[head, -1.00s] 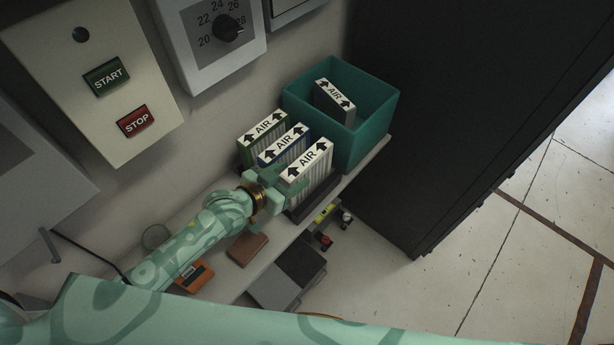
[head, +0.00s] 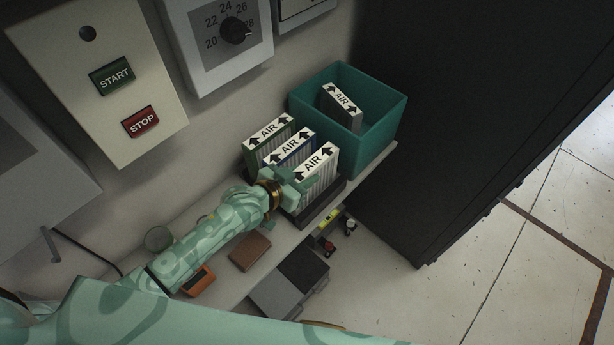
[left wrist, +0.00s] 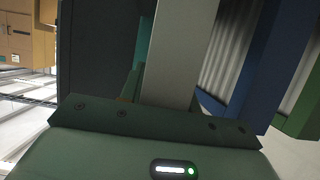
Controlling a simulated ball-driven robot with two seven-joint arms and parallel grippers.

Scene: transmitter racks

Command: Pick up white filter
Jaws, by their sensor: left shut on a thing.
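The white filter (head: 322,177) stands upright at the front of a row of three filters, with a white AIR label on top. Behind it are a blue-framed filter (head: 287,150) and a green-framed filter (head: 266,136). My left gripper (head: 298,182) is shut on the near end of the white filter and hides part of its label. In the left wrist view the white filter's pale edge (left wrist: 181,50) rises between my fingers, with the blue filter (left wrist: 268,65) to its right. The white filter still stands in its dark holder (head: 318,207). My right gripper is not in view.
A teal bin (head: 382,125) with another AIR filter (head: 341,108) inside stands just behind the row. A brown block (head: 250,252), an orange device (head: 198,281) and a grey box (head: 290,285) lie nearer. A dark cabinet (head: 430,130) stands to the right.

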